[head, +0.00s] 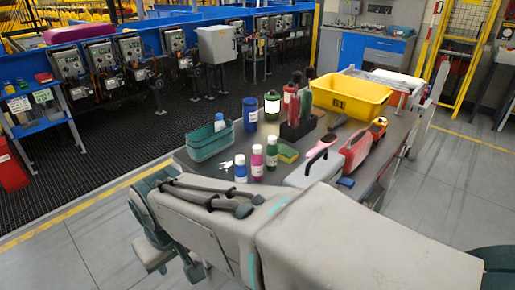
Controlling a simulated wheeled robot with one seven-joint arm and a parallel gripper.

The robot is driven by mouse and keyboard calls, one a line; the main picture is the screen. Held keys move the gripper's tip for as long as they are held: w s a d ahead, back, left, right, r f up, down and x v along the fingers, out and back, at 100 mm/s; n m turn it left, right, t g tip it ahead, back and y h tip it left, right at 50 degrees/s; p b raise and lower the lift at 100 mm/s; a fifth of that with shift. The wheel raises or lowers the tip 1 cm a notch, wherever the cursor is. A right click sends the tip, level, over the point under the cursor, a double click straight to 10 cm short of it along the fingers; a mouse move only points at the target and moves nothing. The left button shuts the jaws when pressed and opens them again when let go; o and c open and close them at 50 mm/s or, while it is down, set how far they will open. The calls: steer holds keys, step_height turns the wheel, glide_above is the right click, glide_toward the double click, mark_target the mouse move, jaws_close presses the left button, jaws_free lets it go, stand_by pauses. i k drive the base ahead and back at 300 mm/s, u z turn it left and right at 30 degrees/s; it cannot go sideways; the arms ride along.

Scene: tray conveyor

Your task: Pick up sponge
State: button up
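The sponge (288,153) is a small block with yellow and green on it. It lies flat on the dark grey table (226,170), just right of a row of three small bottles and in front of the dark holder. My arm crosses the front of the view in grey and teal. My gripper (152,228) appears to be at its left end, left of the table's near edge and well apart from the sponge. Its fingers cannot be made out clearly, and I see nothing held.
Near the sponge stand a pink bottle (257,163), a green bottle (271,154), a blue-labelled bottle (240,169) and a dark holder (297,129). A teal basket (208,142), yellow bin (351,96), red caddy (355,152) and white-grey case (312,168) crowd the table.

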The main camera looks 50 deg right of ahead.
mark_target(288, 154)
steer(key=u, duration=1.05)
steer(key=i, duration=0.95)
steer(key=z, duration=3.5)
steer(key=i, duration=0.5)
steer(key=u, duration=0.05)
